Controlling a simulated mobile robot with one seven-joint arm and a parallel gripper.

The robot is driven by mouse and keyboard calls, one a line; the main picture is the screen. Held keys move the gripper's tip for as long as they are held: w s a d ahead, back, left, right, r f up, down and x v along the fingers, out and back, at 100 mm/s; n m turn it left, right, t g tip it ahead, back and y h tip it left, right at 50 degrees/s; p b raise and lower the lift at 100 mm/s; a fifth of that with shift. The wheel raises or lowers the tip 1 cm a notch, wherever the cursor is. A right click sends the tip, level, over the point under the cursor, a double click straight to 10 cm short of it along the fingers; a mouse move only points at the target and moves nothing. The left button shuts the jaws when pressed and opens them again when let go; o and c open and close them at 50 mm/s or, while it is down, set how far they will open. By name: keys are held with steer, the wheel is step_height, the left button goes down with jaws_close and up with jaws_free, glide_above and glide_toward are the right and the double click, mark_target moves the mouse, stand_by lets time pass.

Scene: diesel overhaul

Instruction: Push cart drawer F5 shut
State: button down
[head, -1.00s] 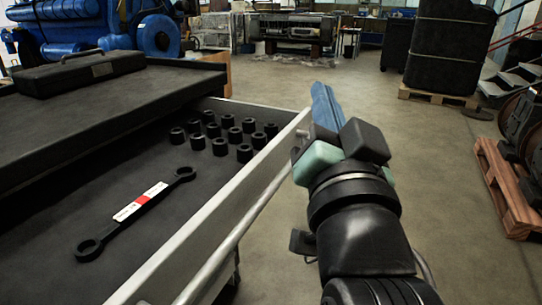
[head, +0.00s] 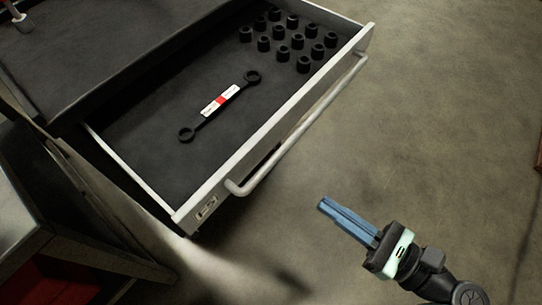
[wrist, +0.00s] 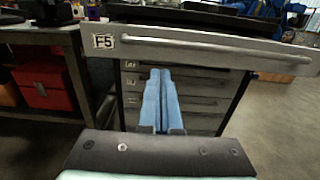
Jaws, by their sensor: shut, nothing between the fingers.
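Cart drawer F5 (head: 285,140) stands pulled out of the cart, with a grey front and a long bar handle (head: 300,130). It holds a ring wrench (head: 220,105) with a white and red label and several black sockets (head: 285,40). In the wrist view the drawer front (wrist: 200,48) crosses the upper picture, with its F5 label (wrist: 103,41) at left. My gripper (head: 322,203), with blue fingers closed together, is in front of the drawer, apart from the handle. In the wrist view its fingertips (wrist: 160,72) point toward the cart, just below the drawer front.
More closed drawers (wrist: 185,95) of the cart lie below F5. A workbench (head: 75,240) with red boxes (wrist: 45,90) under it stands at left. The floor (head: 430,110) in front of and right of the drawer is clear.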

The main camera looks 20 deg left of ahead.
mark_target(257, 156)
steer(key=x, duration=1.3)
steer(key=shift+f, duration=0.1)
steer(key=shift+w+a, duration=0.1)
steer(key=shift+a, duration=0.1)
